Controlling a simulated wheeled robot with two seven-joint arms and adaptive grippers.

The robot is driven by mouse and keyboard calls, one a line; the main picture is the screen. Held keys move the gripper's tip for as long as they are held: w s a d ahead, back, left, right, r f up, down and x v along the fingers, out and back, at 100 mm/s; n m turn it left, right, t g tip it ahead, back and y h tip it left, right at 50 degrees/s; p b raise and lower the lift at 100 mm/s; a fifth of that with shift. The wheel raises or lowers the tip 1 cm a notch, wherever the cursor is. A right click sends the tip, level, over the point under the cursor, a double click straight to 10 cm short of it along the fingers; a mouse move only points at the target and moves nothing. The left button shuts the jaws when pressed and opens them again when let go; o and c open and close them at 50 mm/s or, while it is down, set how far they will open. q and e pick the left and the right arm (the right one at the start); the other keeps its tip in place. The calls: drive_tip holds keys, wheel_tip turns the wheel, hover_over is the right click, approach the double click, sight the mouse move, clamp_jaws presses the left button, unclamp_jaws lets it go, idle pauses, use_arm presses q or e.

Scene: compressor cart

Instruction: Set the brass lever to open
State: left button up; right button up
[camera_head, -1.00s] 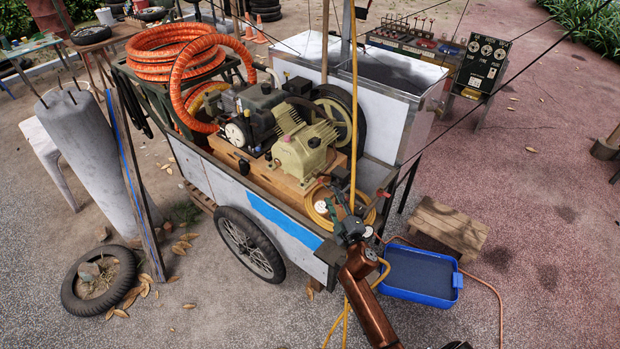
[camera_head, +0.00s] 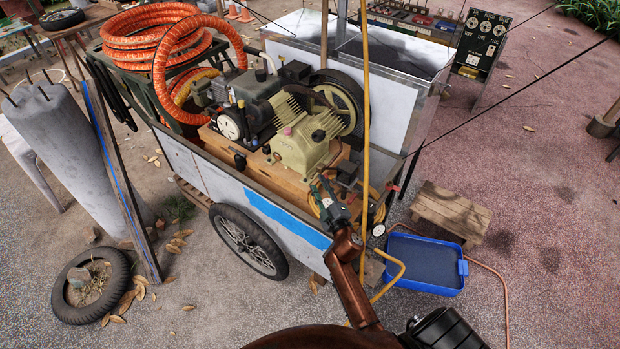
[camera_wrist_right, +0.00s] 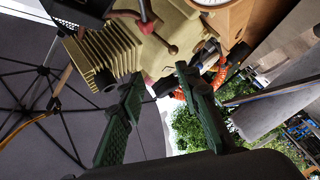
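My right gripper (camera_head: 322,188) is over the near right corner of the cart (camera_head: 200,171), close in front of the cream-yellow finned compressor block (camera_head: 305,143). In the right wrist view its two green fingers (camera_wrist_right: 158,82) are spread apart with nothing between them. Beyond the fingertips, that view shows the finned block (camera_wrist_right: 108,48) and a thin brownish lever with a round knob (camera_wrist_right: 172,49), apart from the fingers. I cannot tell for sure that this is the brass lever. The lever is not clear in the head view. My left gripper is not in view.
A yellow hose (camera_head: 366,120) hangs upright just right of my right gripper. A blue tray (camera_head: 425,265) and a wooden stool (camera_head: 450,212) are on the ground to the right.

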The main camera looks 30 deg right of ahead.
sight(312, 176)
drive_tip(key=w+f, duration=0.1)
drive_tip(key=w, duration=0.1)
drive_tip(key=w+d+f+b, duration=0.1)
drive_tip(key=w, duration=0.4)
drive_tip(key=shift+w+d+f+b, duration=0.2)
drive_tip(key=shift+d+f+b, duration=0.1)
drive_tip(key=shift+f, duration=0.1)
drive_tip(key=shift+a, duration=0.1)
drive_tip(key=shift+c, duration=0.6)
